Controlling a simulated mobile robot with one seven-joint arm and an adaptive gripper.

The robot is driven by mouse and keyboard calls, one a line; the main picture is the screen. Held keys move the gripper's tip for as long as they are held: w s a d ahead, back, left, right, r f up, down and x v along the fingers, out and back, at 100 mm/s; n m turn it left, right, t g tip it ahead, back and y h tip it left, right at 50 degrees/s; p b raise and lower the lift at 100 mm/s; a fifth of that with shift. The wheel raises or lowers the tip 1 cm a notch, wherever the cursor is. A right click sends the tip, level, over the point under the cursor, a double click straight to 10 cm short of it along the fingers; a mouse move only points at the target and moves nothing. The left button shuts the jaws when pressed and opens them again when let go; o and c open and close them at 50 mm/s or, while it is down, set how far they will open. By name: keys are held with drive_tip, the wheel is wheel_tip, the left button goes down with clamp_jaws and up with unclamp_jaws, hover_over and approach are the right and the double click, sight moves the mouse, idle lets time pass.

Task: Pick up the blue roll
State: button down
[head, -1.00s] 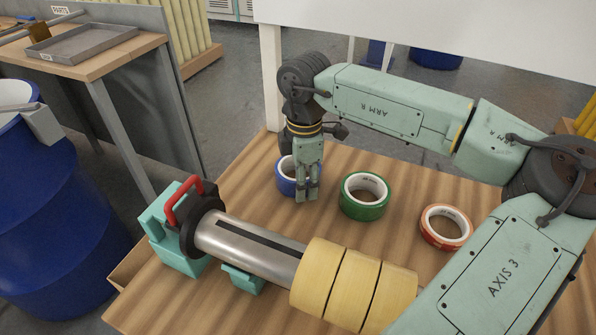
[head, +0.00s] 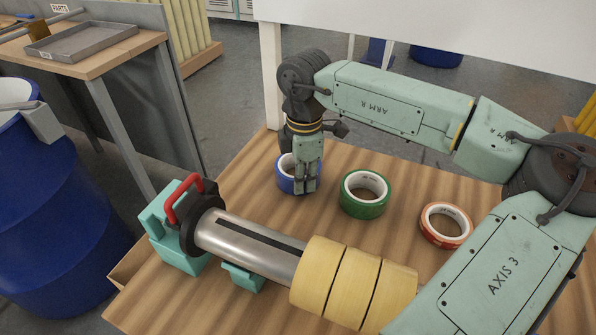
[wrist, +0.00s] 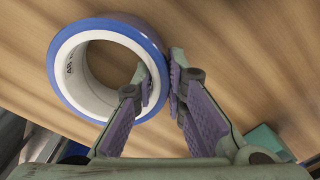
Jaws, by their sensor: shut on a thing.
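The blue roll (head: 284,182) lies flat on the wooden table at the far left of the row of tape rolls. It also shows in the wrist view (wrist: 61,65), with its white core and open hole. My gripper (head: 306,188) points down at the roll's near right side. In the wrist view my gripper (wrist: 160,85) has one finger inside the hole and the other outside, with the roll's wall between them. It is shut on that wall. In the head view my fingers hide part of the roll.
A green roll (head: 352,205) and a red-orange roll (head: 433,237) lie to the right on the table. In front is a metal roller (head: 245,248) with several yellow rolls (head: 352,290) and a red handle (head: 170,212). A blue barrel (head: 60,230) stands left.

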wheel_tip(320, 180, up, 10)
drive_tip(key=shift+f+b, duration=0.2)
drive_tip(key=shift+b, duration=0.95)
drive_tip(key=shift+r, duration=0.2)
